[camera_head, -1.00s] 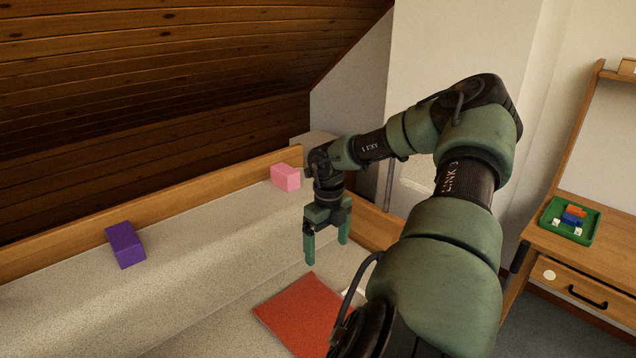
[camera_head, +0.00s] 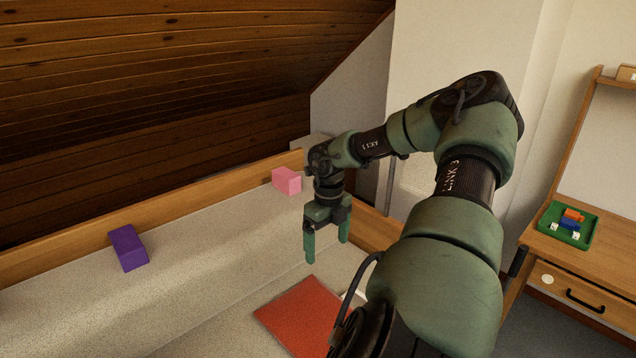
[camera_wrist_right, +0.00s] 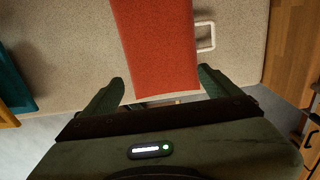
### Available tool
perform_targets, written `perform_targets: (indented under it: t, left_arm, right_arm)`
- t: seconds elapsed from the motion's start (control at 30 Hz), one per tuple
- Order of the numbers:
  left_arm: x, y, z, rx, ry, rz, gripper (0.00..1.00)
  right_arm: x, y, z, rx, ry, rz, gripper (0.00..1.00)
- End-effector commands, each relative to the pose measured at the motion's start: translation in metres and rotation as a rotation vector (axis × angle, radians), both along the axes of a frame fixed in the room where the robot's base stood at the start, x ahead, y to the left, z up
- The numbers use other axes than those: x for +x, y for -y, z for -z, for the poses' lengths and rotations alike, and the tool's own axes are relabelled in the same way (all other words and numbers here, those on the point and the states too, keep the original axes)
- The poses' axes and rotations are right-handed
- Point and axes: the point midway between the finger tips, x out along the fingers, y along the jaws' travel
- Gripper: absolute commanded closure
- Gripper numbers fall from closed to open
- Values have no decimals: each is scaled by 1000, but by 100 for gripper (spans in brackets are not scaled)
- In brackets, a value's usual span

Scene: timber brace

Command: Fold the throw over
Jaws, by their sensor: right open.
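The throw looks like a flat red cloth (camera_head: 302,314) with a pale edge, lying on a light speckled surface. It lies below my right gripper in the head view, and my arm hides part of its right side. My right gripper (camera_head: 327,252) points down above the surface, open and empty, apart from the cloth as far as I can tell. In the right wrist view the red cloth (camera_wrist_right: 157,45) runs from the top edge down to between the fingers of the gripper (camera_wrist_right: 160,82). My left gripper is not in view.
A purple block (camera_head: 128,248) and a pink block (camera_head: 287,181) sit along the wooden back rail (camera_head: 200,195). A white rectangular frame (camera_wrist_right: 205,37) lies beside the cloth. A desk at right holds a green tray (camera_head: 548,222) with small blocks. A sloped timber ceiling is above.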

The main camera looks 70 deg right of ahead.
Motion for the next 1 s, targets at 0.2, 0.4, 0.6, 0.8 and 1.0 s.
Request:
perform_targets:
  t: [0.2, 0.4, 0.6, 0.8, 1.0]
  left_arm:
    - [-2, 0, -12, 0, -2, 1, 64]
    - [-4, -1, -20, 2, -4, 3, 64]
    - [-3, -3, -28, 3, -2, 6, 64]
    - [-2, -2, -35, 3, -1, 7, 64]
    - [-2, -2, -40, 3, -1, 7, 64]
  right_arm:
    - [0, 0, -15, 0, 0, 0, 9]
    - [0, 0, -25, 0, 0, 0, 9]
    - [0, 0, -35, 1, 0, 0, 9]
    - [0, 0, -45, 1, 0, 0, 9]
    - [0, 0, -51, 1, 0, 0, 9]
